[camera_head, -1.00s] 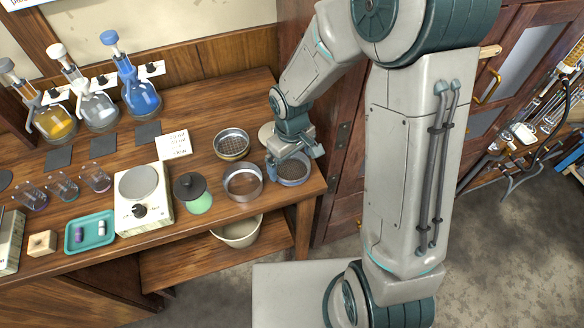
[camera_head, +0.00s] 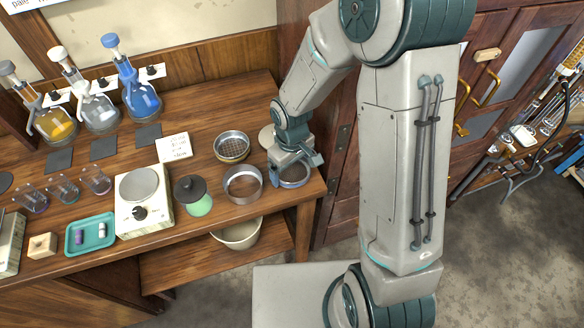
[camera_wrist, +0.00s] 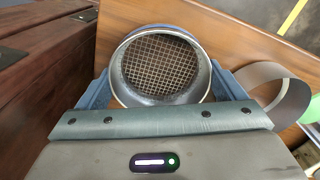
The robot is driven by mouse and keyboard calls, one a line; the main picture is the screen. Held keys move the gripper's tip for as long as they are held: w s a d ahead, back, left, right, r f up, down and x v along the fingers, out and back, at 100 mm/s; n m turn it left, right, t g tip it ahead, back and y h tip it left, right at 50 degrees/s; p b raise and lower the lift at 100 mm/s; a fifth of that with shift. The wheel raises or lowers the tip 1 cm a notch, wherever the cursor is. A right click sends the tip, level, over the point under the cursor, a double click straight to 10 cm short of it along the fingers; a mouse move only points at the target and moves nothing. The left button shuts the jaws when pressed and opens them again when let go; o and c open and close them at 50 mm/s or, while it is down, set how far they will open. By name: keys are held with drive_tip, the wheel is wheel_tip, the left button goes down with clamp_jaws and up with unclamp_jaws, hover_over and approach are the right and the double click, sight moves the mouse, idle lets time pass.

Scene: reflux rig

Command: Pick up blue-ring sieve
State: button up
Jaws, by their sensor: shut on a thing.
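The blue-ring sieve (camera_wrist: 160,66) shows in the wrist view as a round metal rim with a wire mesh and a blue band at its outer edge. It sits between the two blue fingers of my gripper (camera_wrist: 163,88), which is shut on it. In the head view the sieve (camera_head: 294,175) is at the right end of the bench, partly hidden under my gripper (camera_head: 292,170). I cannot tell whether it is clear of the bench top.
A plain metal ring sieve (camera_head: 243,185) stands close to the left, with a yellow-ringed sieve (camera_head: 232,146) behind it. A green jar (camera_head: 194,196) and a hotplate (camera_head: 143,199) are further left. The bench's right edge is near. A wooden cabinet stands at the right.

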sight(293, 175)
drive_tip(key=shift+r, duration=0.55)
drive_tip(key=r, duration=0.3)
drive_tip(key=shift+s+d+r+b, duration=0.2)
drive_tip(key=shift+s+b, duration=0.1)
drive_tip(key=shift+s, duration=0.1)
drive_tip(key=s+d+r, duration=0.2)
drive_tip(key=s+r, duration=0.4)
drive_tip(key=s, duration=0.4)
drive_tip(key=shift+s+r, duration=0.2)
drive_tip(key=shift+s, duration=0.1)
drive_tip(key=shift+d, duration=0.1)
wheel_tip(293, 175, up, 4)
drive_tip(key=p, duration=0.3)
